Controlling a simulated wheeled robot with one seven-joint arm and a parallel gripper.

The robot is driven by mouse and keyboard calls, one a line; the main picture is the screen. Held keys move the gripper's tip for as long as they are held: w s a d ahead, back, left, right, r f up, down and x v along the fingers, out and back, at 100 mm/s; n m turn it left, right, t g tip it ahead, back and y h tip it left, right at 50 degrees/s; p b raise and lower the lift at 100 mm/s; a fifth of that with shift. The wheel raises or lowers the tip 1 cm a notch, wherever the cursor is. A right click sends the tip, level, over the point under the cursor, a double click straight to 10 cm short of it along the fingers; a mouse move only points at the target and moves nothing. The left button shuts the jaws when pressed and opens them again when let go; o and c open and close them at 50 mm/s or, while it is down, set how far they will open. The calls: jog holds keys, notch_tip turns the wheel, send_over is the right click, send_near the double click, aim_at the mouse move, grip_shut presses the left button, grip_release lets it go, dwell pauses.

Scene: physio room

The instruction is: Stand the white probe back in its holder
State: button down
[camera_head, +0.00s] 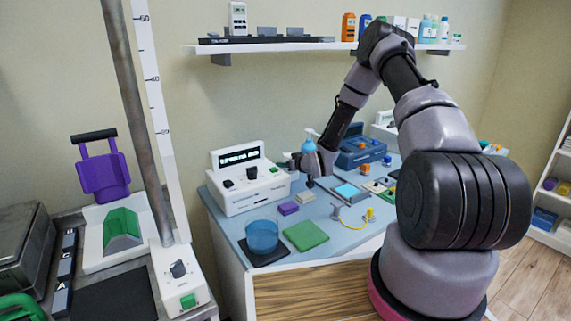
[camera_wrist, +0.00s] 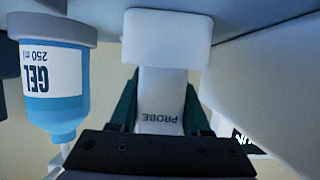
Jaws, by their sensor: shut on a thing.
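The white probe (camera_wrist: 166,42) fills the middle of the wrist view, with a broad head and a narrower handle marked PROBE, upside down in that picture. My gripper (camera_wrist: 160,106) is shut on the handle, one dark green finger on each side. In the head view my gripper (camera_head: 311,180) is over the blue table, just right of the white console (camera_head: 246,192). I cannot make out the probe there. I cannot pick out its holder in either view.
A blue gel bottle (camera_wrist: 52,85) is close beside the probe in the wrist view. A shelf (camera_head: 300,46) hangs above.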

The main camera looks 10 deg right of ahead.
jog(key=shift+c, duration=1.4)
grip_release()
jog(key=v, duration=1)
jog(key=shift+s+d+r, duration=0.2)
jog(key=shift+s, duration=0.1)
